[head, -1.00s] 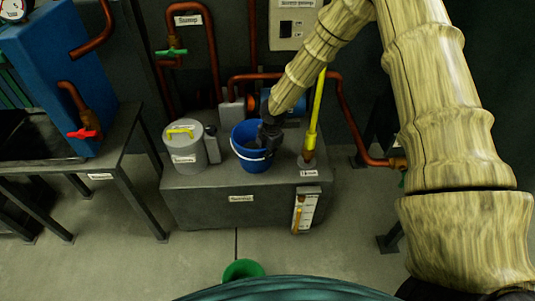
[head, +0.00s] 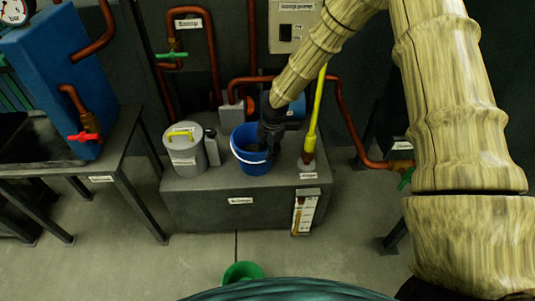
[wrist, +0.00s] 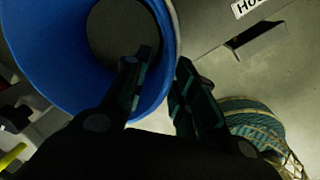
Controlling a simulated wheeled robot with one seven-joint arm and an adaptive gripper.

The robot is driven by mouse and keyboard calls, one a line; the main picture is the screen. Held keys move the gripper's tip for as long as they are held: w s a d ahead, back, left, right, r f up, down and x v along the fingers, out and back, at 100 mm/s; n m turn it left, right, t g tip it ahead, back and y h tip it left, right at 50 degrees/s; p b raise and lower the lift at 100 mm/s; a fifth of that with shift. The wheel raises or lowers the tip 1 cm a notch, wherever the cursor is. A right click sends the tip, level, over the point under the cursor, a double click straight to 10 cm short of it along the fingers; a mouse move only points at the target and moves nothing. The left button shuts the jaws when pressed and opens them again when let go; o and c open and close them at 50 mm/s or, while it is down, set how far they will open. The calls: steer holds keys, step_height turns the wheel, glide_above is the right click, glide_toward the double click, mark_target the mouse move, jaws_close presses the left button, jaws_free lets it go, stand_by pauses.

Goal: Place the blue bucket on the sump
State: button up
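The blue bucket (head: 244,157) stands upright on top of a grey box-shaped tank (head: 196,210), its white handle hanging at the front. My gripper (head: 266,150) is at the bucket's right side and hides part of its rim. In the wrist view the bucket (wrist: 70,60) fills the upper left. My gripper (wrist: 164,68) straddles its wall there, one finger inside the mouth and one outside, with a gap between them. The wrist view shows a label on grey starting "Ho". The head view labels are too small to tell which thing is the sump.
A grey can with a yellow handle (head: 185,153) and a small dark can (head: 212,151) stand left of the bucket. A yellow-handled tool (head: 313,130) stands to the right. Red pipes (head: 335,100) run behind. A green container (head: 243,271) is on the floor in front.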

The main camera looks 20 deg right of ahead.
step_height(320, 180, up, 8)
steer(key=s, duration=0.1)
steer(key=s+a+f+m+g+y, duration=0.1)
steer(key=s+a+f+m, duration=0.35)
steer(key=s+f, duration=0.55)
steer(key=s+a+f+m+g+y, duration=0.1)
steer(key=s+a+f+m, duration=0.2)
steer(key=s+f+m, duration=0.65)
steer(key=s+d+f+m+h, duration=0.1)
steer(key=s+m, duration=0.3)
steer(key=s, duration=0.7)
steer(key=s+d+f+m+h, duration=0.1)
steer(key=s+d+m, duration=0.3)
steer(key=s, duration=0.7)
steer(key=shift+s+d+f+h+p, duration=0.2)
steer(key=shift+d+f+h+p, duration=0.15)
steer(key=shift+f, duration=0.2)
steer(key=shift+a, duration=0.15)
step_height(320, 180, up, 13)
steer(key=p, duration=1.3)
steer(key=shift+r+p, duration=0.2)
steer(key=shift+p, duration=0.1)
